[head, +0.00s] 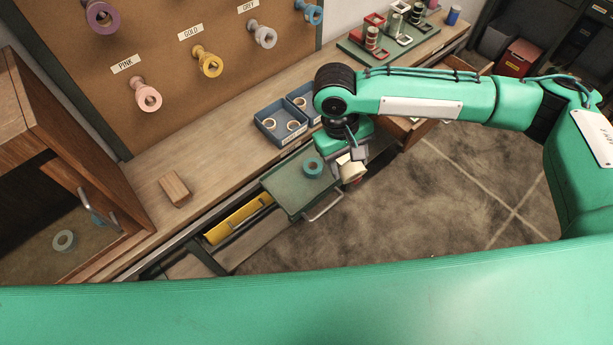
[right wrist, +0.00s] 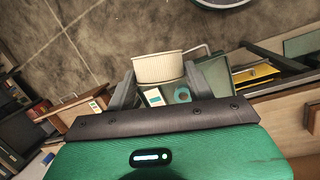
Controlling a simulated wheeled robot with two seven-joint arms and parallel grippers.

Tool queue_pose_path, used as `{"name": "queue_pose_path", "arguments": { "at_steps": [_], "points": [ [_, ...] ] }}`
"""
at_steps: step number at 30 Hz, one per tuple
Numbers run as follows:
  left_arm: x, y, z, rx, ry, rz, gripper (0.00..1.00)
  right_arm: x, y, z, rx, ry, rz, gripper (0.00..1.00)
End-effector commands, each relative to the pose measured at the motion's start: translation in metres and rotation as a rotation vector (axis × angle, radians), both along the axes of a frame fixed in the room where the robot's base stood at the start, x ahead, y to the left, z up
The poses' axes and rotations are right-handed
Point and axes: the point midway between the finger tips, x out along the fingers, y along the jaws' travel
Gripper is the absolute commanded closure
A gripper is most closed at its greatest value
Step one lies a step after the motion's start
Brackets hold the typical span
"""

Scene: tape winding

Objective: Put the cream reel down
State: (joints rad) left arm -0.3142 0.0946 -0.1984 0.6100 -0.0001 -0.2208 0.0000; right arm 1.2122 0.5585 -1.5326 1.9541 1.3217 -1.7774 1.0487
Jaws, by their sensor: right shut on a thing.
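The cream reel (head: 353,172) is held in my right gripper (head: 350,156), in front of the bench. In the right wrist view the cream reel (right wrist: 158,67) sits between the two grey fingers of the right gripper (right wrist: 158,88). The reel is beside the green pull-out tray (head: 284,190), near its right edge, over the floor side. My left gripper is in neither view.
Blue trays (head: 267,127) with rings stand on the bench behind. A wooden block (head: 174,189) lies left. A yellow item (head: 238,219) is in the open drawer below. A green board (head: 362,52) with spools stands at the back. Pegs on the wall board hold coloured reels.

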Motion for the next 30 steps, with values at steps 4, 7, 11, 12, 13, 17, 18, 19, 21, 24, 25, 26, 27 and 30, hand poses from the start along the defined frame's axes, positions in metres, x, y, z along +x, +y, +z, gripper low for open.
{"name": "queue_pose_path", "arguments": {
  "at_steps": [4, 7, 11, 12, 13, 17, 18, 19, 21, 24, 25, 26, 27, 30],
  "points": [
    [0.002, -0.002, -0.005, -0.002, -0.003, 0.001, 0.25, -0.006, 0.065, -0.011, 0.101, -0.158, 0.276, 0.72],
    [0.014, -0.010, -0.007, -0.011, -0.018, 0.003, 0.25, -0.006, 0.100, -0.012, 0.208, -0.269, 0.456, 0.72],
    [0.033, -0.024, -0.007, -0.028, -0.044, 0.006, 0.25, -0.001, 0.133, -0.008, 0.361, -0.394, 0.637, 0.72],
    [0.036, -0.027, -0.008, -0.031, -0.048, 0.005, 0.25, 0.001, 0.141, -0.006, 0.405, -0.425, 0.679, 0.72],
    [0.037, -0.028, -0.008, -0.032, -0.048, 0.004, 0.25, 0.002, 0.146, -0.005, 0.439, -0.445, 0.707, 0.72],
    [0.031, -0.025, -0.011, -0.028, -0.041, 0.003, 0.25, 0.009, 0.162, 0.000, 0.576, -0.528, 0.796, 0.72],
    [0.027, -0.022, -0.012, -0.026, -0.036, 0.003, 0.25, 0.012, 0.166, 0.001, 0.617, -0.552, 0.816, 0.72],
    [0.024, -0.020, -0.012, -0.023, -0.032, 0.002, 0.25, 0.015, 0.168, 0.002, 0.648, -0.568, 0.827, 0.72],
    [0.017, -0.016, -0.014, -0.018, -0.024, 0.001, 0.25, 0.020, 0.172, 0.003, 0.717, -0.609, 0.846, 0.72],
    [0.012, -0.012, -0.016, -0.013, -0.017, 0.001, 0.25, 0.030, 0.174, 0.005, 0.810, -0.671, 0.854, 0.72],
    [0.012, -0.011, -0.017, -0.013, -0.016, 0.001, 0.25, 0.033, 0.173, 0.004, 0.837, -0.690, 0.850, 0.72],
    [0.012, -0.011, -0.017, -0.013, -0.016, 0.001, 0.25, 0.036, 0.172, 0.004, 0.860, -0.711, 0.844, 0.72],
    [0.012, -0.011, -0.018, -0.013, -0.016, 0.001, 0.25, 0.040, 0.170, 0.003, 0.891, -0.738, 0.834, 0.72],
    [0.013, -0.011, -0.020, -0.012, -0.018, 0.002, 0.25, 0.052, 0.161, -0.002, 0.949, -0.809, 0.794, 0.72]
  ]
}}
